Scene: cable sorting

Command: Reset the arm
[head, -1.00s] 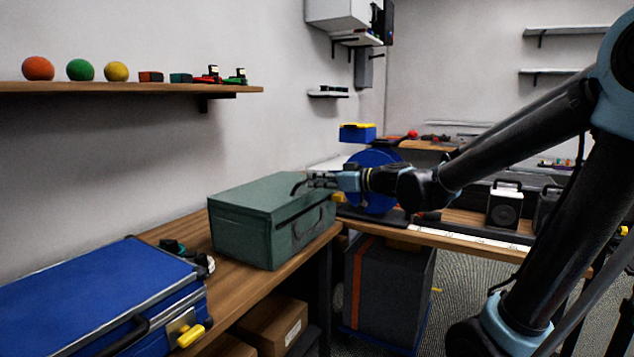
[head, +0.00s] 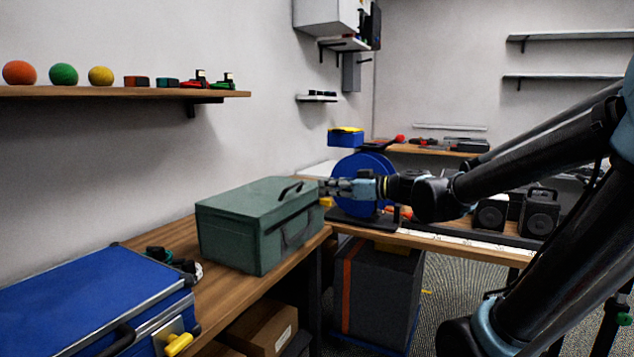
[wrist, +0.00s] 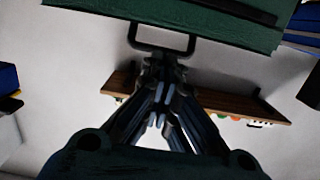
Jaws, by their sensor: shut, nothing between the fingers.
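My gripper (head: 323,188) is shut and empty just right of the green metal case in the head view. In the wrist view its fingers (wrist: 160,92) are drawn together, with nothing between them. The green case (head: 240,228) is closed and sits on the wooden bench, with a dark handle on its lid and another on its front. It also shows along the top of the wrist view (wrist: 180,20). A handle there appears close to my fingertips; I cannot tell whether they touch. My arm reaches in from the right.
A blue case (head: 90,290) lies at the front left of the bench, with small dark connectors (head: 170,262) behind it. A blue reel (head: 362,182) stands behind my gripper. Speakers (head: 540,212) are at the right. A wall shelf (head: 120,92) holds balls and small blocks.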

